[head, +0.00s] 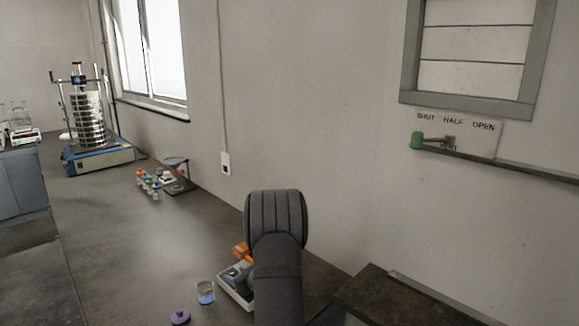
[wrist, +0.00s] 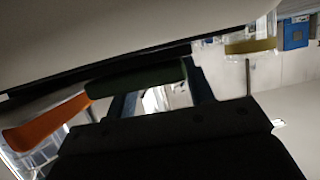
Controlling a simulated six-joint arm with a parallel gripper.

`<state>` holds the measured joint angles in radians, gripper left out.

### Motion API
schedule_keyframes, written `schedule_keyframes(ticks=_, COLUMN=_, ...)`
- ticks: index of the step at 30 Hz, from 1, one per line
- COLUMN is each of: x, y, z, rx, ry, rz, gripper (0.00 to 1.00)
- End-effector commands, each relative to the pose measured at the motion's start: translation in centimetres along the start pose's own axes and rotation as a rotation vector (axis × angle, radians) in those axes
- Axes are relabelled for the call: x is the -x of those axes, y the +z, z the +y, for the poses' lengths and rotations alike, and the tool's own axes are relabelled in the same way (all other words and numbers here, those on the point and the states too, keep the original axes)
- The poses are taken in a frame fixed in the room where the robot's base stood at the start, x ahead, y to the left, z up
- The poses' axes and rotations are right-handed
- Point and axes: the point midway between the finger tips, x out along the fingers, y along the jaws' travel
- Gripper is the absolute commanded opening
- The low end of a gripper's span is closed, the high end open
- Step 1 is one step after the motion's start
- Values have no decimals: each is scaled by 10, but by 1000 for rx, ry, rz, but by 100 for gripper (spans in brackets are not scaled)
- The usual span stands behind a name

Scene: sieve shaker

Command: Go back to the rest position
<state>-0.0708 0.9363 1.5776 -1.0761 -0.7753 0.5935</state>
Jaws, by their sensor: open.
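My arm rises at the lower middle of the head view and hides my gripper there. In the wrist view my gripper (wrist: 160,95) shows as two dark blue-grey fingers standing apart above its dark body. A dark green bar-shaped thing (wrist: 140,78) appears across the view just beyond the fingers. An orange handle-like thing (wrist: 45,122) lies to its left. I cannot tell whether either touches the fingers. The rest position itself is not marked in any view.
A white tray (head: 228,285) with an orange-topped item (head: 242,250), a beaker (head: 205,292) and a purple lid (head: 181,316) are close beside my arm. The sieve shaker (head: 90,115) stands far left. A green-handled lever (head: 418,141) is on the right wall.

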Motion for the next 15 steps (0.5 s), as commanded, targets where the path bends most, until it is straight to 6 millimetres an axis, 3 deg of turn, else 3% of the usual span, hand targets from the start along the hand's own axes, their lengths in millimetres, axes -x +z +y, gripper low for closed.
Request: schedule_keyframes(ticks=15, x=96, y=-1, z=1, rx=0, ry=3, rz=2, gripper=48)
